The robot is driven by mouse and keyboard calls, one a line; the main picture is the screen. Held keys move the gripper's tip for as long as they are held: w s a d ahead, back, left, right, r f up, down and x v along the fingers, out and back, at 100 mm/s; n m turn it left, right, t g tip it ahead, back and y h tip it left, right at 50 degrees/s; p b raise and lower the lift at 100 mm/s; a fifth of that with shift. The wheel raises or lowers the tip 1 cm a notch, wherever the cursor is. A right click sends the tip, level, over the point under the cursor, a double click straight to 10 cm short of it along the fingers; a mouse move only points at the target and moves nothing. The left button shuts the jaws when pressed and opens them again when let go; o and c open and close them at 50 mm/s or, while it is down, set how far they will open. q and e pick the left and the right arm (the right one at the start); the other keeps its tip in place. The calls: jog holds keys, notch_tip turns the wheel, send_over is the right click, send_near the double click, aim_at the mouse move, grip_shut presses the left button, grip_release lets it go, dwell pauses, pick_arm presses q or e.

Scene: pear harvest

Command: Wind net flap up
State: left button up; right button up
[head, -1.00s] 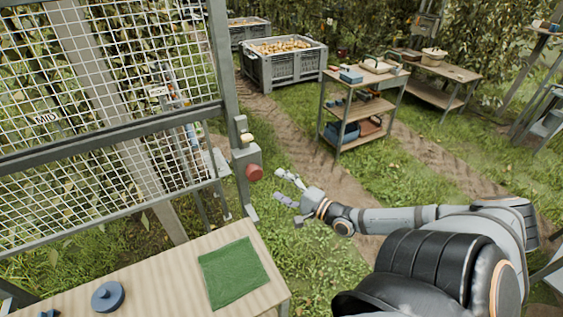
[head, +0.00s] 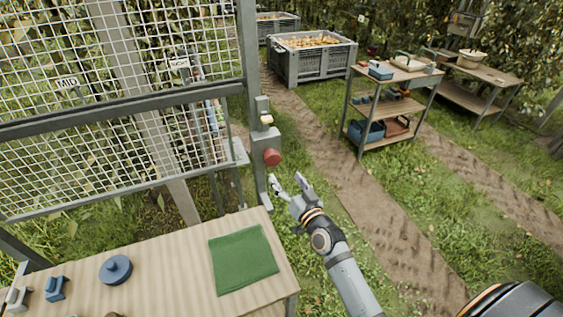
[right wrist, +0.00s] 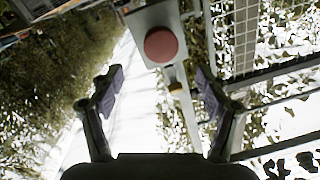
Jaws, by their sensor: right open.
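The net flap (head: 70,175) is a white wire mesh in a grey frame at the left of the head view, below a grey crossbar. On the post at its right is a grey box with a round red knob (head: 272,157). The knob also shows in the right wrist view (right wrist: 161,45). My right gripper (head: 289,183) is open and empty, just below and right of the knob in the head view. In the right wrist view the knob appears beyond and between the open fingers (right wrist: 158,86), apart from them. My left gripper is out of view.
A wooden table (head: 180,265) in front carries a green cloth (head: 243,259), a round blue lidded object (head: 115,269) and small clip-like pieces. A shelf cart (head: 385,105) and a crate of pears (head: 312,60) stand behind.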

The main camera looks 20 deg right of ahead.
aim_at(274, 161)
jog(key=w, duration=0.7)
jog(key=w+a, duration=0.1)
jog(key=w, duration=0.2)
jog(key=shift+w, duration=0.15)
